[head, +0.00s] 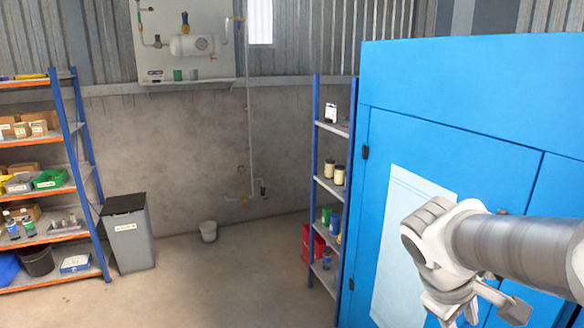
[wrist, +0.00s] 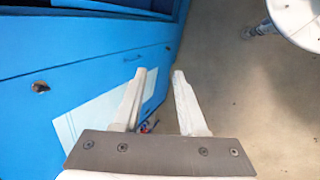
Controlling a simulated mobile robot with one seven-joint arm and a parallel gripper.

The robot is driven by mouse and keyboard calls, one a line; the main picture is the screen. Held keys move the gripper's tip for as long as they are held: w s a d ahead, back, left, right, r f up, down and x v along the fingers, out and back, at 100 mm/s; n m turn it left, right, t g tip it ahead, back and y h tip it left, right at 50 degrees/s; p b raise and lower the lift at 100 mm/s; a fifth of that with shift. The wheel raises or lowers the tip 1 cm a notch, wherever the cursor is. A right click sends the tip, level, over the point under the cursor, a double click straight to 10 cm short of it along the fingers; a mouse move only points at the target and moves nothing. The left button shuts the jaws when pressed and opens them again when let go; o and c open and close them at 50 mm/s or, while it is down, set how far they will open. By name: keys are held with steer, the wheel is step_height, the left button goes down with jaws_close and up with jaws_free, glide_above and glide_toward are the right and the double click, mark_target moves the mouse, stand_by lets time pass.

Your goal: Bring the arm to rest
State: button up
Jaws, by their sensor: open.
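My gripper (wrist: 160,76) is open and empty in the wrist view, its two pale fingers apart with floor and part of the blue cabinet behind them. In the head view my arm reaches in from the right edge, in front of the blue cabinet (head: 440,140). The gripper end (head: 490,312) hangs low at the bottom right there, and its fingers are not clear. The cabinet also fills the left of the wrist view (wrist: 80,55), close to the fingers. A pale sheet (head: 405,240) is on the cabinet door.
A blue-framed shelf (head: 318,150) with jars and cans stands left of the cabinet. A white receiver tank (head: 192,45) hangs on the back wall. The middle floor is clear.

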steer(key=s+a+r+m+t+y, duration=0.3)
steer(key=s+a+m+y, duration=0.2)
steer(key=a, duration=0.7)
steer(key=shift+s+a+m+t, duration=0.15)
steer(key=shift+s+m+t, duration=0.15)
steer(key=shift+s, duration=0.55)
